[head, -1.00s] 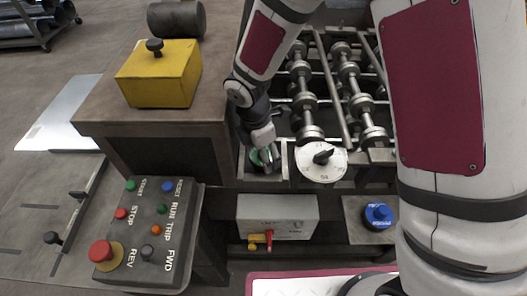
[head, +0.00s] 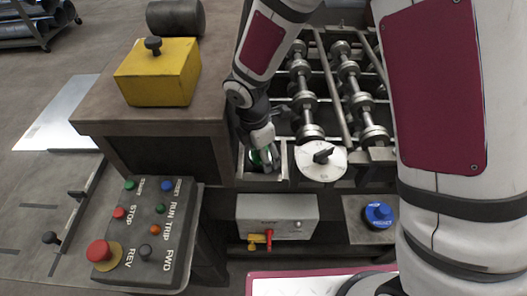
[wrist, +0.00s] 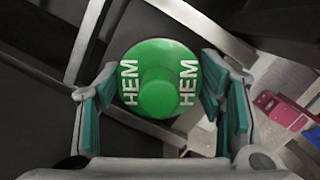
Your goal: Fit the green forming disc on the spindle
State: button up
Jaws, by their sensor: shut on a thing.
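The green forming disc (wrist: 160,60) fills the middle of the wrist view, with a raised round hub facing the camera and HEM lettered on both sides. My gripper (wrist: 158,82) is shut on it, with a teal-padded finger on each side. In the head view, my gripper (head: 264,147) points down at the front left of the roller machine, over a small framed bay (head: 283,172). Only a sliver of the green disc (head: 256,158) shows there. I cannot make out the spindle; the disc and gripper may hide it.
A white dial (head: 320,165) with a black pointer stands close right of the gripper. The bench with a yellow block (head: 158,75) is close on the left. A blue disc (head: 379,214) sits on a plate at right. A control panel (head: 150,232) stands front left.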

jog(key=shift+o, duration=0.8)
jog(key=shift+f, duration=0.6)
jog(key=o, duration=2)
jog(key=shift+w+f, duration=0.1)
jog(key=shift+o, duration=0.2)
jog(key=shift+o, duration=0.6)
jog(key=shift+r, duration=0.3)
jog(key=shift+r+p, duration=2.2)
jog(key=shift+r, duration=2.2)
